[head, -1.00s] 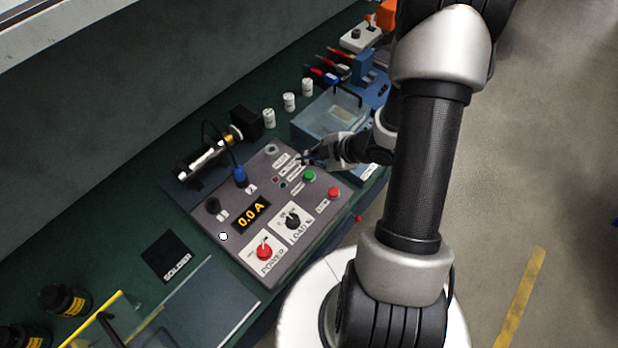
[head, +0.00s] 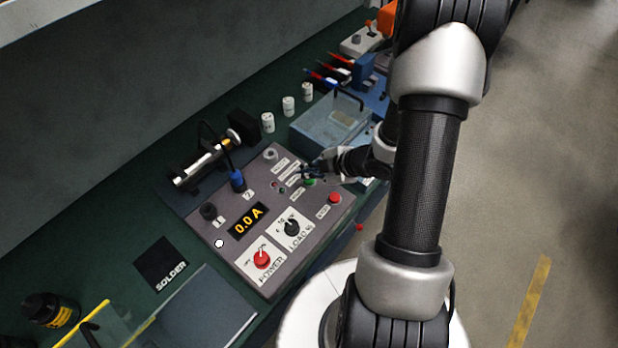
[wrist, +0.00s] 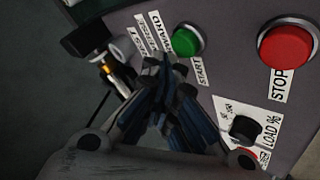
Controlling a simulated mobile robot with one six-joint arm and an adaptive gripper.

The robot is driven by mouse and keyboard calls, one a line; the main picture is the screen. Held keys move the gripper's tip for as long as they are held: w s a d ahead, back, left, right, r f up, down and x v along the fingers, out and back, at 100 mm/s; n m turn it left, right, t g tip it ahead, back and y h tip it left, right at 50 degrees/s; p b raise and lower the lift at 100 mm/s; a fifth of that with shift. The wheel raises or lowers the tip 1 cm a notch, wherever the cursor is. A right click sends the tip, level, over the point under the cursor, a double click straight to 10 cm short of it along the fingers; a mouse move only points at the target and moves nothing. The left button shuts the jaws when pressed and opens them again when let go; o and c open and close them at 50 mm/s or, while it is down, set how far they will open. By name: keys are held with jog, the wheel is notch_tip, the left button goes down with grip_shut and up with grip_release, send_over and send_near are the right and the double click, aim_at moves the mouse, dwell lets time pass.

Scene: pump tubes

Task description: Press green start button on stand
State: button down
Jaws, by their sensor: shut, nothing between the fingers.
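The green start button (wrist: 186,41) sits on the sloped grey panel of the stand (head: 318,222), beside a label reading START. In the head view the green button (head: 310,182) shows partly behind my gripper (head: 306,172). In the wrist view my gripper (wrist: 170,72) is shut and empty, its fingertips just short of the green button in the picture. I cannot tell whether they touch the panel.
A larger red STOP button (wrist: 287,46) is to the right of the green one. The panel also carries a LOAD knob (head: 291,227), a red POWER switch (head: 262,260) and a display reading 0.0 A (head: 249,222). A clear bin (head: 328,125) stands behind.

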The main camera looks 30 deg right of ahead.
aim_at(308, 181)
jog(key=shift+f, duration=0.1)
dwell(0.7)
jog(key=shift+f+b, duration=0.3)
jog(key=shift+f+b, duration=0.5)
jog(key=shift+f, duration=0.15)
dwell(0.8)
jog(key=shift+r, duration=0.15)
jog(key=shift+r+p, duration=0.9)
jog(key=shift+p, duration=0.05)
notch_tip(308, 181, up, 5)
jog(key=p, duration=0.4)
jog(key=shift+p, duration=0.3)
dwell(0.4)
